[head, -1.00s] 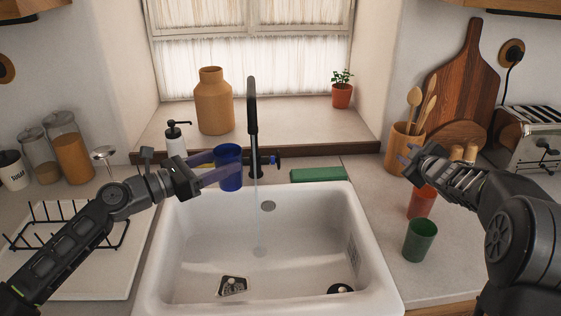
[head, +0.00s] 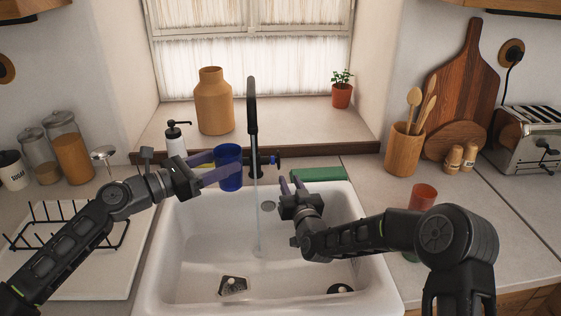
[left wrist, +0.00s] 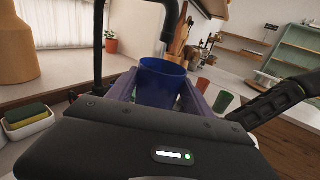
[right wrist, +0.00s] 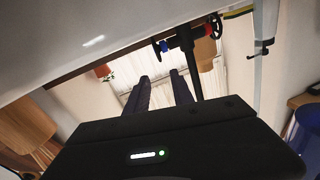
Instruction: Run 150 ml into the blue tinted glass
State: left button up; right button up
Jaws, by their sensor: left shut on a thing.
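The blue tinted glass (head: 229,168) is upright in my left gripper (head: 222,171), which is shut on it above the sink's back left. The glass also shows in the left wrist view (left wrist: 161,84) and at the right edge of the right wrist view (right wrist: 307,132). Its contents are hidden. The black tap (head: 252,105) stands behind the sink. A thin water stream (head: 257,218) falls into the sink just right of the glass in the head view. My right gripper (head: 291,184) is open and empty over the sink's back, below and right of the tap's blue-tipped handle (head: 275,162).
The white sink (head: 165,262) lies below both grippers. An orange-red cup (head: 423,196) stands on the right counter, with a green cup mostly hidden by my right arm. A soap dispenser (head: 176,143) stands at the back left.

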aim_at(279, 158)
jog(key=w, duration=0.4)
jog(key=w+a, duration=0.1)
jog(key=w, duration=0.3)
jog(key=w+a, duration=0.1)
jog(key=w, duration=0.3)
jog(key=shift+c, duration=0.6)
grip_shut()
